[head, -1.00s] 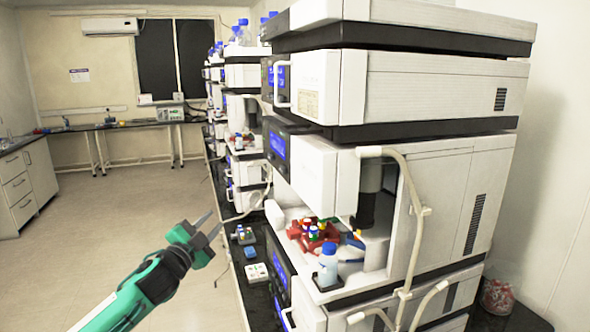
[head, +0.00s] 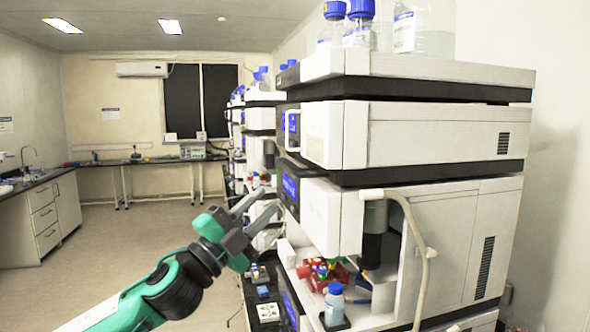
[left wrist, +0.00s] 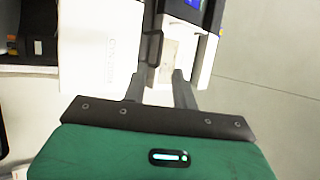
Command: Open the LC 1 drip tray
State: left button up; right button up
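The nearest stack of white instrument modules (head: 420,135) stands at the right in the head view. A light loop handle (head: 284,130) shows on the front of its upper module. I cannot tell from a label which part is the LC 1 drip tray. My left gripper (head: 271,198) is open and empty, in front of the stack and below that handle in the picture. In the left wrist view, the open fingers (left wrist: 159,76) point toward a dark-looking loop handle (left wrist: 152,48) on a white front, which lies just beyond the tips. My right gripper is not in view.
A bottle with a blue cap (head: 335,302) and red racks (head: 318,275) stand in the open bay below. A pale tube (head: 418,235) hangs along the module's side. Large bottles (head: 362,25) stand on top. The floor at left (head: 120,235) is clear.

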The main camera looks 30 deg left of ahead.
aim_at(294, 171)
pick_arm(q)
jog(key=shift+p+x, duration=3.35)
jog(key=shift+x, duration=1.75)
jog(key=shift+w, duration=0.1)
grip_shut()
